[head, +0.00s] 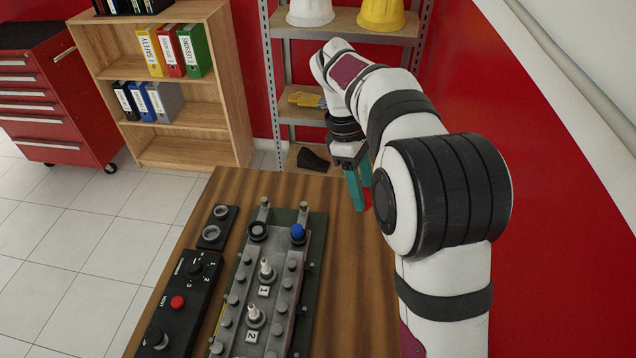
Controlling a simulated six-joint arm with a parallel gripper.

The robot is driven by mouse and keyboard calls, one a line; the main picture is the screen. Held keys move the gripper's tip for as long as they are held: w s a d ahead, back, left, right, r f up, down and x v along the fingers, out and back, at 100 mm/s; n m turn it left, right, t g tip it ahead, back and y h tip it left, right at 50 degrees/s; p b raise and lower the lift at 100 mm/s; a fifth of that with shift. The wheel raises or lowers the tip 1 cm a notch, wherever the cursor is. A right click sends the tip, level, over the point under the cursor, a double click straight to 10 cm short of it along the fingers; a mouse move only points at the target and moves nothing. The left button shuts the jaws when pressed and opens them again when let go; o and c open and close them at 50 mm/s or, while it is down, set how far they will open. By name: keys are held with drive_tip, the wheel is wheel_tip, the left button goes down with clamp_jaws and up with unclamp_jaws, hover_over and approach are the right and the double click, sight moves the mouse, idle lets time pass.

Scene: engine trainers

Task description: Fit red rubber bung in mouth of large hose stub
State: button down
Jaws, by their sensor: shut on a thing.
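My gripper (359,190) has teal fingers and is above the far right part of the wooden table. It is shut on the red rubber bung (367,199), of which only a small red patch shows; my arm and a finger hide the rest. The large hose stub (257,231) appears to be the black, open ring at the far left end of the grey engine block (264,290). My gripper is to the right of the stub and apart from it. A blue bung (298,231) sits at the block's far right end.
A black holder (212,236) with two round, empty-looking seats lies left of the block. A black control panel (178,305) with a red button and knobs is nearer. Two numbered white-tipped posts (266,269) rise from the block. The table (345,280) is clear to its right.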

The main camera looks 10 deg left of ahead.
drive_tip(key=s+d+r+m+g+y, duration=0.25)
drive_tip(key=s+d+m, duration=0.2)
drive_tip(key=m, duration=0.95)
drive_tip(key=w+a+f+m+t+y, duration=0.15)
drive_tip(key=a+f+m, duration=0.25)
drive_tip(key=a+m, duration=0.4)
drive_tip(key=w+a+f+m+t+y, duration=0.1)
drive_tip(key=w+a+f+m+t, duration=0.2)
drive_tip(key=a+m, duration=0.55)
drive_tip(key=w+a+f+m+y, duration=0.15)
drive_tip(key=a+f+m, duration=0.35)
drive_tip(key=a, duration=0.6)
drive_tip(key=shift+m+h, duration=0.25)
drive_tip(key=shift+w+d+f, duration=0.1)
drive_tip(key=shift+w+f, duration=0.05)
drive_tip(key=shift+f, duration=0.75)
drive_tip(key=shift+w+d+f, duration=0.1)
drive_tip(key=shift+w+f, duration=0.05)
drive_tip(key=shift+f, duration=0.7)
drive_tip(key=shift+w+f, duration=0.15)
drive_tip(key=shift+f, duration=0.75)
drive_tip(key=shift+f, duration=0.15)
drive_tip(key=shift+f, duration=0.45)
drive_tip(key=shift+f, duration=0.3)
